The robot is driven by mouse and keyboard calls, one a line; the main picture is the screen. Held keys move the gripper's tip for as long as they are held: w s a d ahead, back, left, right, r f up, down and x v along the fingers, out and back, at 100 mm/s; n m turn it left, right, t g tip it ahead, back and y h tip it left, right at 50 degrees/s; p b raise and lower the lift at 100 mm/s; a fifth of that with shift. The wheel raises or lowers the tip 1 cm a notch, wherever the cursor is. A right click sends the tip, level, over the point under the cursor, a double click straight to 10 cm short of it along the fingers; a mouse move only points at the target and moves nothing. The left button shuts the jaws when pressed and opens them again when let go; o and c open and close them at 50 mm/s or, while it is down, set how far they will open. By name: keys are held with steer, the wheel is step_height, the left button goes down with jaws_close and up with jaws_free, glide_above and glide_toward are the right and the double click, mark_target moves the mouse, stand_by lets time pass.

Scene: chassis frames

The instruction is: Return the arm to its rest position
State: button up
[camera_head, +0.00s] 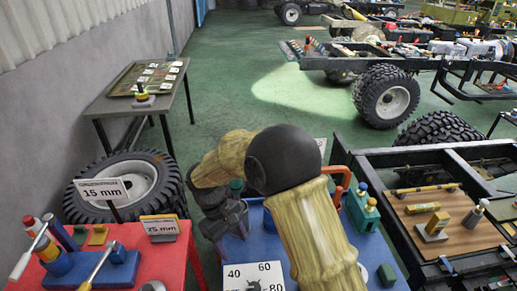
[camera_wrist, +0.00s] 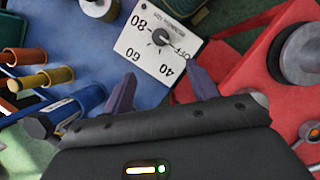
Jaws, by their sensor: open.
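My arm (camera_head: 318,235) is bent over the blue table, with pale yellow links and a dark round joint. My gripper (camera_wrist: 163,90) shows in the wrist view with its two dark purple fingers apart and nothing between them. It points down past a white dial panel (camera_wrist: 155,42) marked 40, 60 and 80. In the head view my dark gripper hangs at the left edge of the blue table, and the arm hides part of that table. The dial panel also shows in the head view (camera_head: 253,278), left of my arm.
Tyres and a wheeled chassis (camera_head: 385,95) stand around. A wooden tray (camera_head: 470,228) lies at right. A blue cylinder (camera_wrist: 80,105) is close to my gripper. Green floor (camera_head: 230,80) is open behind.

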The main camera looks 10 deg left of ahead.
steer(key=s+d+r+m+t+y, duration=0.2)
steer(key=d+m, duration=0.4)
steer(key=d, duration=0.8)
steer(key=s+d+r+m+t+y, duration=0.1)
steer(key=s+d+r+m+t, duration=0.1)
steer(key=d, duration=1.2)
step_height(320, 180, up, 2)
steer(key=s+m, duration=0.1)
steer(key=m, duration=0.2)
steer(key=shift+s+d+r+m+t+y, duration=0.2)
steer(key=shift+d+m+t+y, duration=0.1)
steer(key=shift+m+t+y, duration=0.1)
